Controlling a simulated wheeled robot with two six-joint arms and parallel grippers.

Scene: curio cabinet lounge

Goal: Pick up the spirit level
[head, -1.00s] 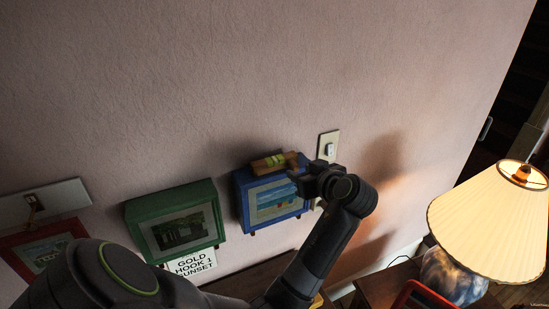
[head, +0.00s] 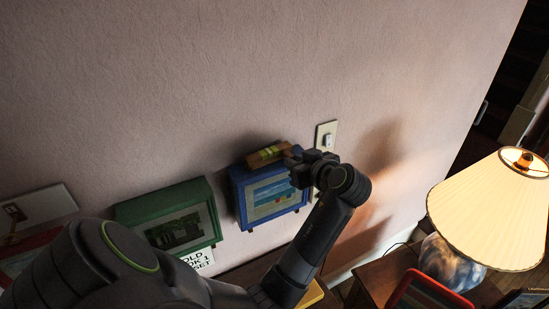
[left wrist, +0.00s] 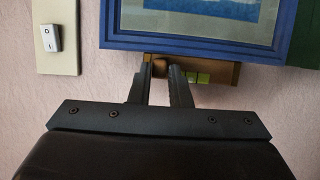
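The spirit level (head: 268,154), a small wooden bar with a yellow-green vial, lies along the top of the blue-framed picture (head: 268,195) on the wall. My left gripper (head: 294,158) is at the level's right end. In the left wrist view, which shows the scene upside down, the level (left wrist: 218,73) runs along the edge of the blue frame (left wrist: 200,42). There my left gripper's fingers (left wrist: 160,78) are apart, with one end of the level showing between and behind them. I cannot tell whether they touch it. My right gripper is not in view.
A light switch (head: 327,135) is on the wall right of the gripper. A green-framed picture (head: 130,213) hangs left of the blue one, with a sign (head: 200,260) below. A lit lamp (head: 490,210) stands at the right. The wall above is clear.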

